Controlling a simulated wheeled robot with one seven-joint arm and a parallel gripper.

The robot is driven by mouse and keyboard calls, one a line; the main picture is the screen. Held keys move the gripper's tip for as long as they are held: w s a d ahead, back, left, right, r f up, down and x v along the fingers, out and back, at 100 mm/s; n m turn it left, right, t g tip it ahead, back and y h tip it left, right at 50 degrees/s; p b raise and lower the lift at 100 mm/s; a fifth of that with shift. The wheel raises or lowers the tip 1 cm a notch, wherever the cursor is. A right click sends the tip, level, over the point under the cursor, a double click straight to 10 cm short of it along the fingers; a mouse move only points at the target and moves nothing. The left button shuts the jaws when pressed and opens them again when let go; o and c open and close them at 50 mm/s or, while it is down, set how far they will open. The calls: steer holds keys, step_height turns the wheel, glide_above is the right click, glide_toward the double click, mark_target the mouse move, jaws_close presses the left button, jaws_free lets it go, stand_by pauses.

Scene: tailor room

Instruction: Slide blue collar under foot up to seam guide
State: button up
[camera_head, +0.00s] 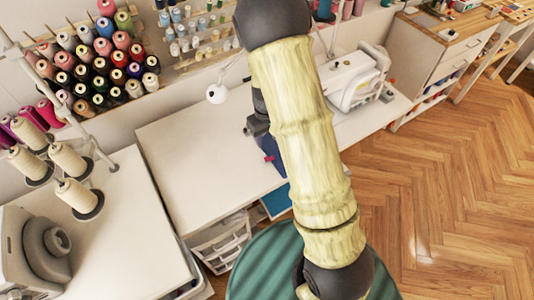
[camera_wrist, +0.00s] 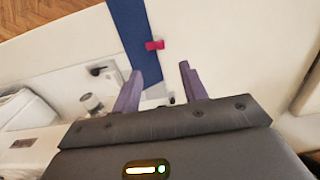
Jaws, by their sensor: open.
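The blue collar (camera_wrist: 134,42) shows in the wrist view as a long dark-blue strip on the white table, with a small red tab (camera_wrist: 154,45) at its right edge. My gripper (camera_wrist: 160,76) is open, its two purple fingers apart. The collar's near end is at the left finger and partly hidden; I cannot tell if they touch. In the head view, my arm hides most of the gripper and collar; a small blue patch with red (camera_head: 270,155) shows beside it. The white sewing machine (camera_head: 352,80) stands to the right on the table. Its foot and seam guide are not clearly visible.
The white sewing table (camera_head: 195,150) has bare room to the left of my arm. A thread rack (camera_head: 100,60) hangs behind. A second machine (camera_head: 40,245) and cone spools (camera_head: 76,195) stand at the left. A green round surface (camera_head: 262,260) is below.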

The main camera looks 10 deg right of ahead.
mark_target(267, 157)
step_height(267, 157, down, 10)
steer(key=shift+f, duration=0.2)
stand_by(0.3)
jaws_close()
